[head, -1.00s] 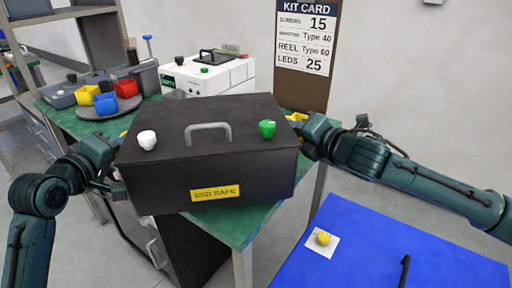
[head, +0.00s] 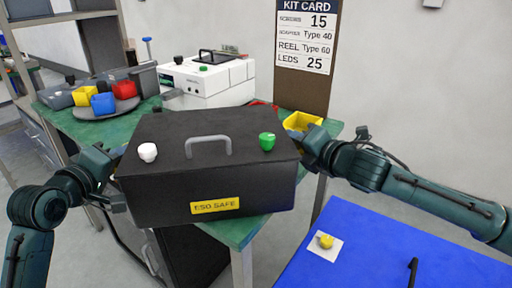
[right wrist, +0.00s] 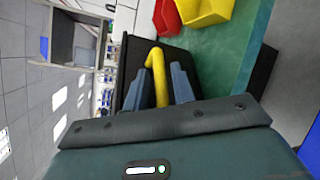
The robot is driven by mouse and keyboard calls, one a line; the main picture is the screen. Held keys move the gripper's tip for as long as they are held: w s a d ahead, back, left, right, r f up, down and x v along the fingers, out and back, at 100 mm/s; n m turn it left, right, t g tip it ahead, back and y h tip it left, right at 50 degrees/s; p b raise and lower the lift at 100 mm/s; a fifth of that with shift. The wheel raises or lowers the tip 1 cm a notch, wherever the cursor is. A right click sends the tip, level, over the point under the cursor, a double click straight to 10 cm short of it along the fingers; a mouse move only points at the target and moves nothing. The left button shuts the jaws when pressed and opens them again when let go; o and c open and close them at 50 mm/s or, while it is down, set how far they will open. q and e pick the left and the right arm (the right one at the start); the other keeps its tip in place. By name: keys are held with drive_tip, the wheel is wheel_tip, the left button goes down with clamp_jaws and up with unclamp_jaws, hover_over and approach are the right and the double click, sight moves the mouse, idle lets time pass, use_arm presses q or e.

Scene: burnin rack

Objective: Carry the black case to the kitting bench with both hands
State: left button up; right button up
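The black case (head: 160,185) has a grey top handle, a white knob, a green knob and a yellow "ESD SAFE" label. It is level and juts past the front edge of the green bench (head: 135,128); I cannot tell whether its underside touches the bench. My right gripper (right wrist: 160,88) is shut on the case's yellow side handle (right wrist: 158,65), with a finger on each side of the bar. My left gripper (head: 116,190) is at the case's left side and moves with it; its fingertips are mostly hidden.
A blue-topped table (head: 385,255) with a yellow knob on a white square (head: 324,246) is at the lower right. On the green bench stand a round tray (head: 90,112) with coloured bins, a white machine (head: 215,88) and a yellow bin (head: 302,121). A kit card (head: 305,40) hangs behind.

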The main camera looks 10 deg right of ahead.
use_arm(q)
drive_tip(key=shift+o, duration=0.7)
use_arm(e)
drive_tip(key=shift+o, duration=0.7)
drive_tip(key=shift+s, duration=0.1)
use_arm(q)
drive_tip(key=v, duration=1.2)
use_arm(e)
drive_tip(key=v, duration=1.2)
use_arm(q)
drive_tip(key=shift+a, duration=0.1)
use_arm(e)
drive_tip(key=shift+f, duration=0.15)
